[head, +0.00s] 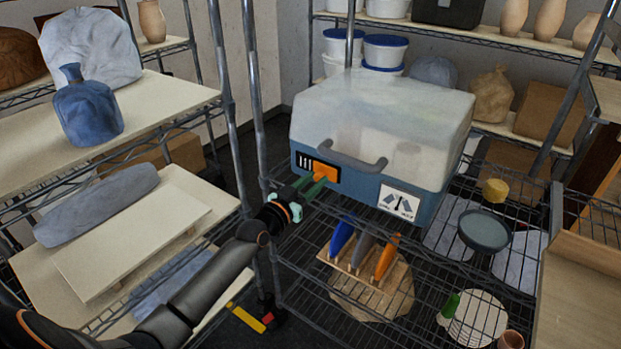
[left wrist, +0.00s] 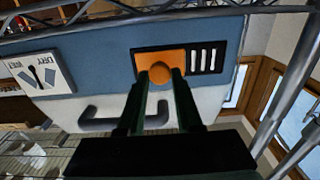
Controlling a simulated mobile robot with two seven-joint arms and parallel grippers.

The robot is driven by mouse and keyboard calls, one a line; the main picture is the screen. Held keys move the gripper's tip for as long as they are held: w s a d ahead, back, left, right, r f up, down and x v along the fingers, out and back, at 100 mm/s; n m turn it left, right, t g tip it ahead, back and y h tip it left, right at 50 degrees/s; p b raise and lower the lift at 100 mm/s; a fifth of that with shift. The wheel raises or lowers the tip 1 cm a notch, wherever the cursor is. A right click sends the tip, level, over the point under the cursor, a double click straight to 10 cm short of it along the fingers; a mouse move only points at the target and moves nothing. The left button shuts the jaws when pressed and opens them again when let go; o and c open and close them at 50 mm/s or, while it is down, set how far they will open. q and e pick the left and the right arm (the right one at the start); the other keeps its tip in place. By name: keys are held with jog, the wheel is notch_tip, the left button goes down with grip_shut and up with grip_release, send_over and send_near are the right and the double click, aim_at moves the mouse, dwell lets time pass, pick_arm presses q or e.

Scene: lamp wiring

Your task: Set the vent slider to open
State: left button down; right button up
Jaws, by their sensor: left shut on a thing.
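The vent slider is an orange piece (head: 326,171) on a black vent plate in the front of a blue box (head: 365,197) with a cloudy pale lid (head: 380,115). Pale vent slots (head: 304,160) show uncovered to the left of the slider. In the left wrist view, which is upside down, the slider (left wrist: 160,64) lies beside the slots (left wrist: 202,60). My left gripper (head: 314,184) is at the slider, its green fingers shut on the orange piece. The fingers (left wrist: 160,78) hide part of it. My right gripper is not in view.
A grey handle (head: 352,162) sits just right of the slider, and a wet/dry label (head: 398,203) is further right. The box stands on a wire shelf. A wooden rack (head: 370,275) with coloured discs is below. A metal post (head: 255,110) rises close to my left arm.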

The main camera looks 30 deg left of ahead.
pick_arm(q)
jog(key=c, duration=0.7)
grip_release()
jog(key=shift+d, duration=0.35)
jog(key=shift+o, duration=0.6)
jog(key=shift+a, duration=0.1)
jog(key=s+a, duration=0.1)
jog(key=s, duration=1.1)
jog(key=shift+s+p, duration=0.25)
jog(key=shift+p, duration=0.1)
